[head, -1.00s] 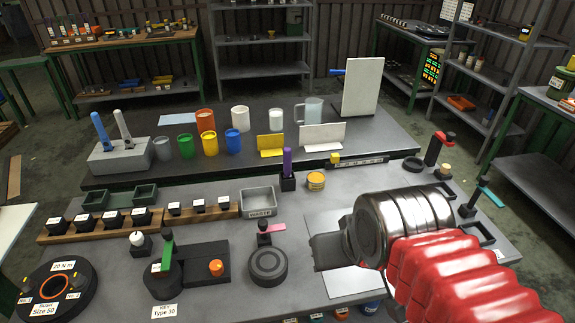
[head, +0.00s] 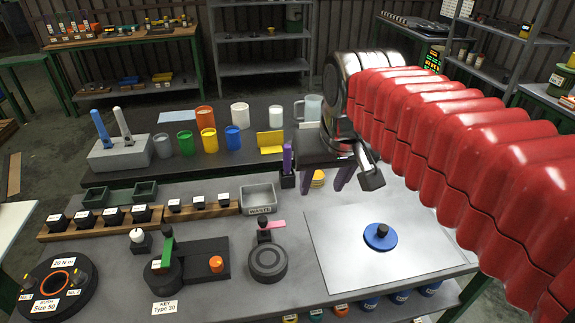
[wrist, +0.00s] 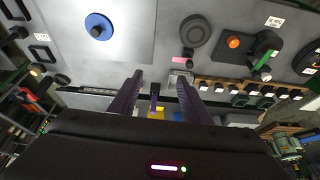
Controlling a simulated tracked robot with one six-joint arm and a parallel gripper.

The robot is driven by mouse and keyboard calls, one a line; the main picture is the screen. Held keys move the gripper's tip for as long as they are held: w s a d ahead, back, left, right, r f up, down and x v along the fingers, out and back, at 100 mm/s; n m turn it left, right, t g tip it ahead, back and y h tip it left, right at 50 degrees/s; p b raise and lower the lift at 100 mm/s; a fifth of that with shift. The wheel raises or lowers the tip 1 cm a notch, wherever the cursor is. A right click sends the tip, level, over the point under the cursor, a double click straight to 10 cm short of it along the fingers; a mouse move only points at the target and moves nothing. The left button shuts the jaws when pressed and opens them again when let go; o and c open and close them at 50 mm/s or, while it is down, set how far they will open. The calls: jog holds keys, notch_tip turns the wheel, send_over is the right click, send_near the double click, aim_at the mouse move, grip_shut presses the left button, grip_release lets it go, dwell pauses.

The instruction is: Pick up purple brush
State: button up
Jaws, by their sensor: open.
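The purple brush (head: 287,158) stands upright in a small black holder (head: 287,182) near the middle of the bench. My gripper (head: 351,186) is to the right of the brush in the head view, fingers pointing down, open and empty. In the wrist view my gripper (wrist: 160,78) shows its two dark purple fingers spread apart. An upright purple piece that looks like the brush (wrist: 155,93) shows between them, apart from both. Its lower part is hard to make out there.
A grey waste tray (head: 258,196) is left of the holder. A yellow round stack (head: 318,179) is close on its right, partly hidden by my gripper. Several coloured cups (head: 208,140) stand behind. A blue disc (head: 380,236) lies on a pale sheet (head: 335,250) in front.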

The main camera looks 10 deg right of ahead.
jog(key=w+r+g, duration=0.1)
jog(key=w+r, duration=0.3)
jog(key=w, duration=0.6)
jog(key=m+g, duration=0.1)
jog(key=g, duration=0.3)
send_over(288, 146)
notch_tip(288, 146, down, 13)
jog(key=shift+f, duration=0.1)
jog(key=shift+w+f, duration=0.2)
jog(key=shift+f, duration=0.15)
jog(key=shift+f, duration=0.1)
jog(key=shift+f, duration=4.2)
